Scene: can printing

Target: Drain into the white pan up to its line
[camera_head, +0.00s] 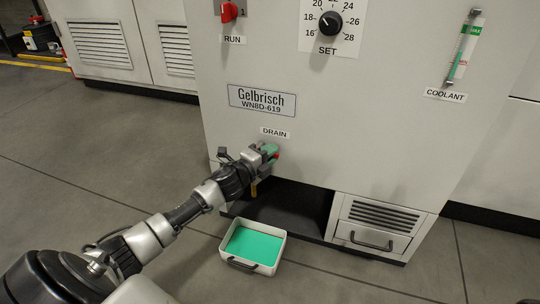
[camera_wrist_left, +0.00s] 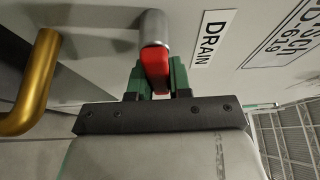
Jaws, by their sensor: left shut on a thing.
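The white pan (camera_head: 270,270) stands on the floor below the drain, in front of the dark opening under the machine. Green liquid (camera_head: 254,245) covers its bottom; I cannot make out the line. My left gripper (camera_head: 269,153) is at the drain valve under the DRAIN label (camera_head: 275,132). In the left wrist view its green fingers (camera_wrist_left: 158,80) are shut on the red valve handle (camera_wrist_left: 154,66), which sits on a grey stem (camera_wrist_left: 154,28). A brass spout (camera_wrist_left: 38,85) bends down beside it; its tip also shows in the head view (camera_head: 254,190). I cannot tell whether liquid is running. My right gripper is out of view.
The machine's front carries a red RUN switch (camera_head: 229,12), a black SET dial (camera_head: 330,23) and a coolant gauge (camera_head: 465,47). A vented drawer (camera_head: 376,238) with a handle is right of the opening. The floor left of the pan lies under my arm.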

